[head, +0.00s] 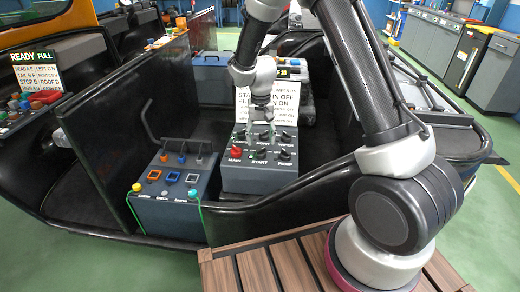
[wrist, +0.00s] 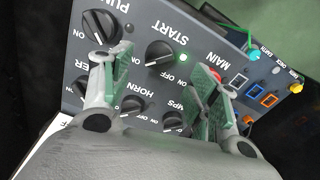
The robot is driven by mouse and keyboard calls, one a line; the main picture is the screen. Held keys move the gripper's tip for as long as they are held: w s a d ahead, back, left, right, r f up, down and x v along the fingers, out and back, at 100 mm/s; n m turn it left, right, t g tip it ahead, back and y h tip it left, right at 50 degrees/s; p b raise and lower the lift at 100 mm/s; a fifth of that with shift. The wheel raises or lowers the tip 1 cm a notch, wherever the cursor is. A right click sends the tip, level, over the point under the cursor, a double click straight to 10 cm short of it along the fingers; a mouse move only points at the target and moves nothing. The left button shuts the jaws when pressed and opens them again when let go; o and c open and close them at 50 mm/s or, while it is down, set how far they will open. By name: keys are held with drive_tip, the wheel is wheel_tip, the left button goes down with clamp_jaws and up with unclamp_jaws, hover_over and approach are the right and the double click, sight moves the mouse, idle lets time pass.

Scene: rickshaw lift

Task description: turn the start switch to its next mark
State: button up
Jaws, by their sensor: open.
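The start switch is a black rotary knob (wrist: 160,53) with the START label beside it and ON and OFF marks; I cannot make out clearly where it points. In the head view it is the middle front knob (head: 260,153) on the dark grey control box (head: 258,180). My gripper (wrist: 162,65) is open, with its green-padded fingers on either side of the start knob in the wrist view. I cannot tell whether they touch it. In the head view my gripper (head: 262,112) hangs above the back of the box and hides part of the back row.
The red MAIN knob (head: 236,151) and black PUMP knob (head: 284,154) flank the start knob. HORN (wrist: 133,104) and other knobs sit behind. A second box (head: 170,210) with coloured sockets stands left. A white instruction board (head: 288,98) stands behind.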

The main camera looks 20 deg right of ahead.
sight(261, 150)
wheel_tip(261, 150, down, 6)
drive_tip(key=shift+f, duration=0.1)
drive_tip(key=c, duration=1)
